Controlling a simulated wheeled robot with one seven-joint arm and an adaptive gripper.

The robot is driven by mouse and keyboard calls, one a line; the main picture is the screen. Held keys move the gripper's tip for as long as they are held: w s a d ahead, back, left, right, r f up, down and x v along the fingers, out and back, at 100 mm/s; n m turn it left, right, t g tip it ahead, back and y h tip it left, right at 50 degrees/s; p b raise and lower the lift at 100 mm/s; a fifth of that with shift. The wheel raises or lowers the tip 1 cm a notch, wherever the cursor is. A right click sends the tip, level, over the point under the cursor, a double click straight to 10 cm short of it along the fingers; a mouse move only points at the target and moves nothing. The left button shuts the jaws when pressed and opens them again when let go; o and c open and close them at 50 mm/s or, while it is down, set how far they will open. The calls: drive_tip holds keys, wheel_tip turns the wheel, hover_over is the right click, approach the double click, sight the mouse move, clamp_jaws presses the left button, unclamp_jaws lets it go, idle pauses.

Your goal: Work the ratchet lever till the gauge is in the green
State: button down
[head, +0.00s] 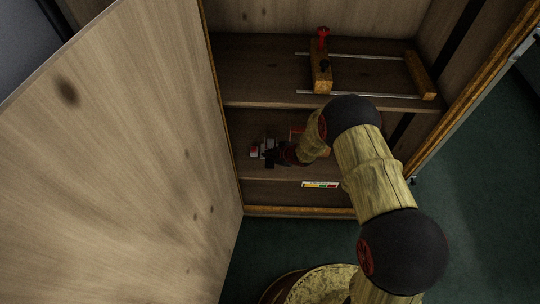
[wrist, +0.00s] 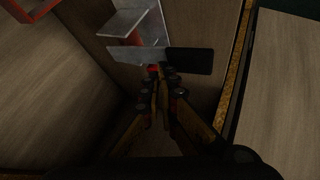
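The ratchet mechanism is a grey metal bracket with a red part (head: 255,151) on the cabinet's middle shelf. In the wrist view its metal plates (wrist: 137,22) stand at the top. The lever, a flat metal bar with a black grip (wrist: 190,61), lies across just beyond my fingertips. My gripper (head: 272,157) reaches in beside the mechanism. In the wrist view its fingers (wrist: 159,80) come together, with no clear gap between the tips. I cannot tell whether they touch the lever. The gauge, a small coloured strip (head: 320,184), is below the shelf; its reading is too small to tell.
The wooden cabinet door (head: 120,150) stands open on the left. The upper shelf (head: 255,85) holds a wooden clamp frame (head: 322,75) with metal rails and a red knob, above my arm. A red-edged object (wrist: 38,10) shows at the wrist view's top left.

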drive_tip(key=shift+s+d+f, duration=0.1)
drive_tip(key=shift+s+f, duration=0.1)
drive_tip(key=shift+f, duration=0.35)
drive_tip(key=shift+s+f, duration=0.2)
drive_tip(key=shift+f, duration=0.35)
idle(0.6)
drive_tip(key=shift+w+r+p, duration=0.2)
drive_tip(key=shift+r+p, duration=0.7)
drive_tip(key=shift+r, duration=0.3)
drive_tip(key=shift+w+r+p, duration=0.15)
drive_tip(key=shift+r+p, duration=0.7)
drive_tip(key=shift+r, duration=0.3)
drive_tip(key=r+p, duration=0.4)
drive_tip(key=r, duration=0.1)
drive_tip(key=shift+w, duration=0.2)
